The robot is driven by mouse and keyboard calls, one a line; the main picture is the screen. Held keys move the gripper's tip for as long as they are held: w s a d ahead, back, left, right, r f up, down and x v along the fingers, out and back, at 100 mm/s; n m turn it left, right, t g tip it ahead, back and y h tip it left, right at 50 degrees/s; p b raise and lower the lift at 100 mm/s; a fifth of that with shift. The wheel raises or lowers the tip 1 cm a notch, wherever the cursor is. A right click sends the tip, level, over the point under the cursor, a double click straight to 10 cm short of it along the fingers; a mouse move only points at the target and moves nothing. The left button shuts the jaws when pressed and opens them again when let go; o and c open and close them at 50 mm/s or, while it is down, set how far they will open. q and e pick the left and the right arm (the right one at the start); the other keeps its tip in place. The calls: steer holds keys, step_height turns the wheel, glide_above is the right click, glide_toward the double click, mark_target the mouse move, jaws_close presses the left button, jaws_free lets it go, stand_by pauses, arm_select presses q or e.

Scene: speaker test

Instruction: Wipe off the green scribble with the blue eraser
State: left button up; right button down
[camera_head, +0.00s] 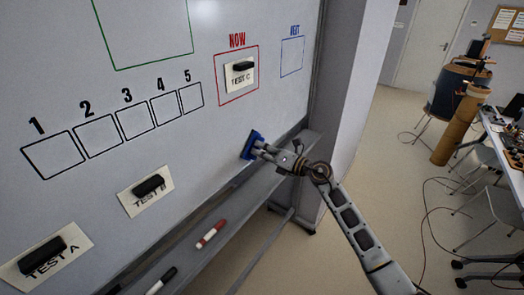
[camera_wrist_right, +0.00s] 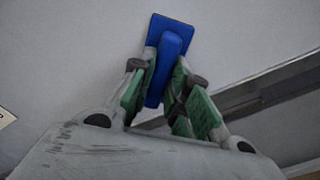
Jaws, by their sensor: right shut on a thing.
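The blue eraser (camera_head: 251,145) is at the whiteboard's surface, low on the board above the tray's right part. My right gripper (camera_head: 262,150) is shut on the eraser's handle. In the right wrist view the eraser (camera_wrist_right: 171,62) sits between the green-padded fingers of my right gripper (camera_wrist_right: 165,85), its flat pad toward the board. I cannot tell whether the pad touches the board. No green scribble shows; the only green mark is a box outline (camera_head: 150,62) at the top left of the board. My left gripper is not in view.
The board tray (camera_head: 225,205) holds a red marker (camera_head: 211,234) and a black marker (camera_head: 161,280). Magnet-held cards TEST A (camera_head: 45,258), TEST B (camera_head: 147,191) and TEST C (camera_head: 241,74) are on the board. A pillar (camera_head: 350,90) stands right of the board.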

steer(key=shift+s+a, duration=0.1)
steer(key=shift+s+a+p, duration=0.55)
steer(key=shift+s+p, duration=0.25)
steer(key=shift+s+a+p, duration=0.55)
steer(key=shift+s+p, duration=0.2)
steer(key=shift+p, duration=0.05)
steer(key=shift+d, duration=0.1)
steer(key=v, duration=0.6)
steer(key=shift+p, duration=0.4)
steer(key=v, duration=0.3)
stand_by(0.3)
